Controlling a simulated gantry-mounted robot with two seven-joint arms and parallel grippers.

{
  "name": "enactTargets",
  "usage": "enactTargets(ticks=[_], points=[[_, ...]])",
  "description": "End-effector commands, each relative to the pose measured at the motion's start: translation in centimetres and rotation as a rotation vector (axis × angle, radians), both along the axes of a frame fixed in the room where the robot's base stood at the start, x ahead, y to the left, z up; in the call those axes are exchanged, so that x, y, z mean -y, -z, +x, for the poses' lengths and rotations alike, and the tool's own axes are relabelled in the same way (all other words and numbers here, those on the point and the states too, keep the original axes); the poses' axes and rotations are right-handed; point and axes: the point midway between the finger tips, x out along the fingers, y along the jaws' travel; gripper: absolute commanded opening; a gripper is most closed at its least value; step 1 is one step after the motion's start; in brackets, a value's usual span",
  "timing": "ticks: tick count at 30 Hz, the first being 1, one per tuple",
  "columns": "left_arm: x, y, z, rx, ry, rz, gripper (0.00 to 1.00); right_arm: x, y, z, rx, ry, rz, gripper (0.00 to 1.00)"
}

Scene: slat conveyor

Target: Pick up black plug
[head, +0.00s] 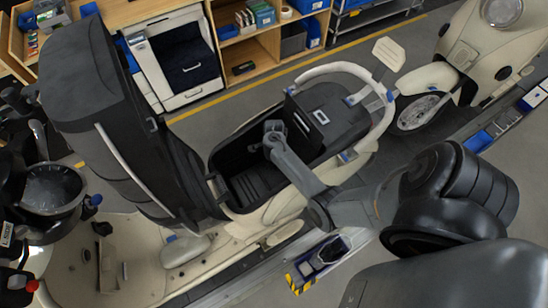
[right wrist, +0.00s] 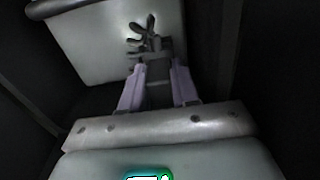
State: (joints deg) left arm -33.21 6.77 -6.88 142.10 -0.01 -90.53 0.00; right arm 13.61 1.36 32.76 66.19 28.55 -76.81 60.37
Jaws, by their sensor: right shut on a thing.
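In the right wrist view my right gripper (right wrist: 160,72) has both pale fingers closed around a small dark grey block. A dark piece with several rounded lobes (right wrist: 145,35) shows just beyond the fingertips, in front of a pale panel. I take the held dark part to be the black plug (right wrist: 155,72), but its outline is dim. In the head view my right arm comes in from the right and its grey end part reaches over the open black storage compartment (head: 250,182) of a cream scooter. The fingertips cannot be made out there. My left gripper is not in view.
The scooter's dark seat (head: 100,90) stands raised at the left. A white rail (head: 335,68) curves around the scooter's rear. Another cream scooter (head: 480,50) stands at the upper right. Wooden shelves (head: 255,45) with boxes line the back. A small tray (head: 318,258) lies at the front.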

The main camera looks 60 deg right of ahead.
Motion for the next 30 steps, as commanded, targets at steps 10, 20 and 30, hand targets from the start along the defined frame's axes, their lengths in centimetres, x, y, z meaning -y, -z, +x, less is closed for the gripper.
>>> enactTargets(ticks=[10, 20, 30], points=[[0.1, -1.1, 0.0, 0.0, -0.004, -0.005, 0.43, 0.2, -6.7, 0.0, 0.002, -0.001, -0.005, 0.0], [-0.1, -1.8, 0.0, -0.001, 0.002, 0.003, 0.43, 0.1, -13.6, 0.0, 0.002, -0.002, -0.002, 0.0], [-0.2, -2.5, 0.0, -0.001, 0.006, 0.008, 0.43, 0.0, -16.9, 0.0, 0.001, -0.001, 0.001, 0.0]])
